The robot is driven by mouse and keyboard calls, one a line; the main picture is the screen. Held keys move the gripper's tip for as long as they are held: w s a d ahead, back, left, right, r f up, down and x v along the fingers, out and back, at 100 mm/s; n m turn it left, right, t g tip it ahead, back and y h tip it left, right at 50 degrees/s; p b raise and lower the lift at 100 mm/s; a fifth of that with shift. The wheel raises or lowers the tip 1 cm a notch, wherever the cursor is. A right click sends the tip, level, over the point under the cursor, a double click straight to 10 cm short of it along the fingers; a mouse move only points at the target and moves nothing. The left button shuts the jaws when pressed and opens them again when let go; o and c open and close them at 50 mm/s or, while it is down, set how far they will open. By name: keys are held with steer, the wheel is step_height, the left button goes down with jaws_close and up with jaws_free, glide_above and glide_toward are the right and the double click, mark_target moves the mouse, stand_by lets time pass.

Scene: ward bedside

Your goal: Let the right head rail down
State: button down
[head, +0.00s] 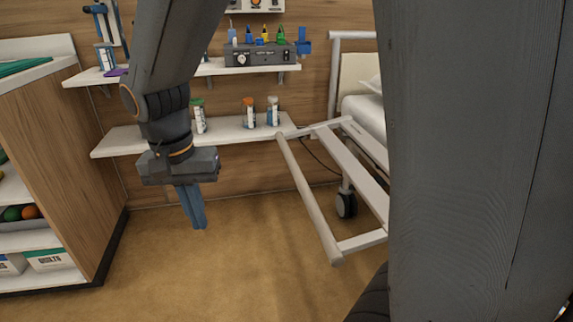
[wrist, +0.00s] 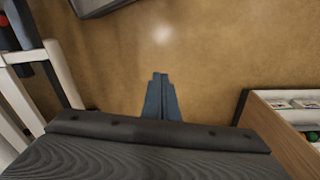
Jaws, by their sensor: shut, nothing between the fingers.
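The bed's near side rail (head: 308,200) is a pale tube frame with crossbars, in the middle of the head view. It stands out from the side of the bed (head: 365,112); I cannot tell whether it is latched. My gripper (head: 199,226) hangs with its blue fingers pointing down over the floor, left of the rail and apart from it. The fingers are together with nothing between them, as the wrist view also shows (wrist: 160,76). Pale bars (wrist: 22,100) show at the left of the wrist view. My own column hides much of the bed.
A wooden cabinet (head: 90,165) stands at the left. Wall shelves (head: 125,142) with several bottles and a grey device (head: 262,54) are behind my arm. A bed caster (head: 346,204) is beyond the rail. The brown floor (head: 220,275) between cabinet and rail is clear.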

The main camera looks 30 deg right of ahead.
steer(key=w+d+r+m+h+p, duration=0.25)
steer(key=w+d+m+p, duration=0.45)
steer(key=d, duration=0.4)
steer(key=m+g+p, duration=0.1)
steer(key=m+p, duration=0.6)
steer(key=m, duration=0.2)
glide_toward(305, 193)
steer(key=shift+h, duration=0.45)
steer(key=x, duration=0.6)
steer(key=shift+a+f, duration=0.2)
steer(key=shift+f, duration=0.15)
steer(key=shift+f+b, duration=0.1)
steer(key=shift+b, duration=0.2)
